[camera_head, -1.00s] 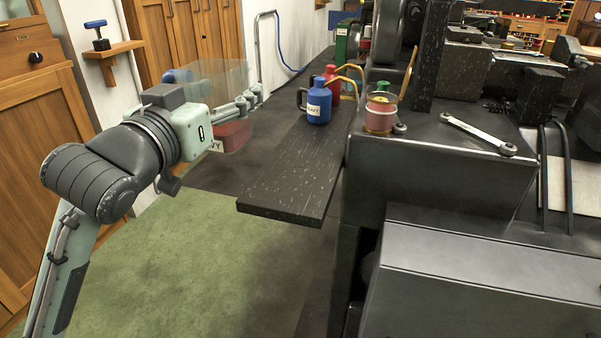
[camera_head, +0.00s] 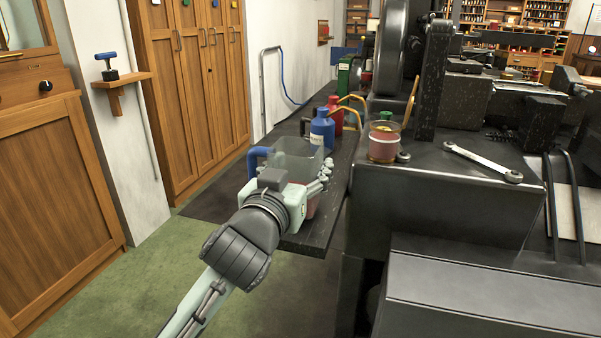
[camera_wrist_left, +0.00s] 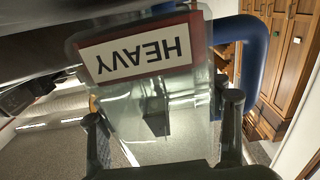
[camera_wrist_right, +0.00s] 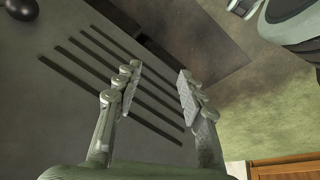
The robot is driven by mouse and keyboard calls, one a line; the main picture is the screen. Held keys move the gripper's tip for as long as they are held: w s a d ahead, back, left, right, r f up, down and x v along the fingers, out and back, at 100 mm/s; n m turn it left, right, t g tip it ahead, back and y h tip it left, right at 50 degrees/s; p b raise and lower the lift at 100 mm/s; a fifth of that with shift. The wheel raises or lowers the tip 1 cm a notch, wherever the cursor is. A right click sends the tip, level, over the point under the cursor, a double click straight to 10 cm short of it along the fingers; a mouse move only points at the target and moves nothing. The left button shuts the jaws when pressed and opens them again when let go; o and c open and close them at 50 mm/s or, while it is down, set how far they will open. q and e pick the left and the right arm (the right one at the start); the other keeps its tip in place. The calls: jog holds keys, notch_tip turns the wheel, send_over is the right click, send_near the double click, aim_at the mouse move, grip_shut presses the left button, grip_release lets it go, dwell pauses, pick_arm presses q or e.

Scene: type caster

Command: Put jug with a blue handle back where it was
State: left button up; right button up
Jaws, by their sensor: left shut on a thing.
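The clear jug (camera_head: 298,150) with a blue handle (camera_head: 256,160) is in my left gripper (camera_head: 320,186) in the head view. It is above or at the near end of the dark shelf board (camera_head: 305,240); I cannot tell whether it touches. In the left wrist view the jug (camera_wrist_left: 150,110) fills the middle, its "HEAVY" label upside down and its blue handle at the right. The left fingers are around its body. My right gripper (camera_wrist_right: 158,95) shows only in its wrist view, open and empty above a grey slotted surface.
On the board behind the jug stand a blue jug (camera_head: 321,128) and a red jug (camera_head: 335,115). A glass of reddish liquid (camera_head: 383,142) and a wrench (camera_head: 482,160) lie on the machine at right. A small wall bracket (camera_head: 120,83) is at left.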

pick_arm(q)
jog(key=shift+f, duration=0.55)
jog(key=o, duration=1.4)
pick_arm(e)
jog(key=shift+s+r, duration=0.35)
jog(key=shift+r, duration=0.1)
jog(key=shift+w+r, duration=0.1)
pick_arm(q)
jog(key=shift+s, duration=0.25)
jog(key=v, duration=1.1)
jog(key=shift+s+a+r, duration=0.2)
jog(key=shift+s+r, duration=0.05)
pick_arm(e)
jog(key=shift+s+r, duration=0.2)
jog(key=shift+r, duration=0.1)
